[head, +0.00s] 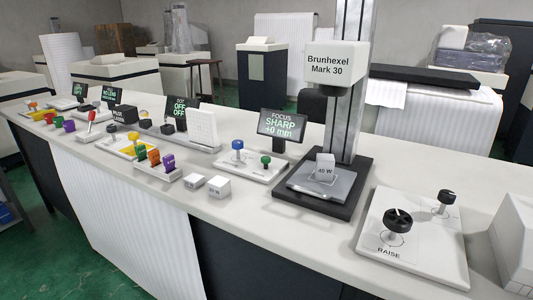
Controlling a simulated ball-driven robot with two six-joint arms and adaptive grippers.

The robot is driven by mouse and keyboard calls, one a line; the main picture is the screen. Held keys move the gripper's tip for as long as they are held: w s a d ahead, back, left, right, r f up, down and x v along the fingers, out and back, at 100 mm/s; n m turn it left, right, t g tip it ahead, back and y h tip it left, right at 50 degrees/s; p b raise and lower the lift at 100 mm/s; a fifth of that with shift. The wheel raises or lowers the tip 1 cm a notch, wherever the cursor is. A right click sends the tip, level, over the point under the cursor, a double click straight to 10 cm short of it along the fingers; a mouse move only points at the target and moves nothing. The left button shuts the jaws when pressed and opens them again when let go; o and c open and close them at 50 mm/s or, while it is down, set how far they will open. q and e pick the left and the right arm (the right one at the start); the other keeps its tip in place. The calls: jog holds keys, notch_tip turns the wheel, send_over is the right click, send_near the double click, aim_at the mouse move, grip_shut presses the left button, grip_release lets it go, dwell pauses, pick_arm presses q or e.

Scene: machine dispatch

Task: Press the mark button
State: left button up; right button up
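No control in view carries a readable "mark" label, so I cannot tell which is the mark button. The machine (337,65) reads "Brunhexel Mark 30" on its white head. A white block (324,170) marked "40 W" sits on the grey plate (308,187) below that head. Left of it, a white panel has a blue knob (237,145) and a green knob (265,160), with a screen (282,124) reading "FOCUS SHARP +0 mm". At right, a white panel (423,260) labelled "RAISE" bears two black knobs (397,218). Neither gripper is in view.
Two white blocks (218,187) stand near the counter's front edge. Coloured tags (154,157) stand in a white rack. More small controls and screens (179,113) line the counter's left part. A white box (515,235) stands at far right. The front counter strip is mostly bare.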

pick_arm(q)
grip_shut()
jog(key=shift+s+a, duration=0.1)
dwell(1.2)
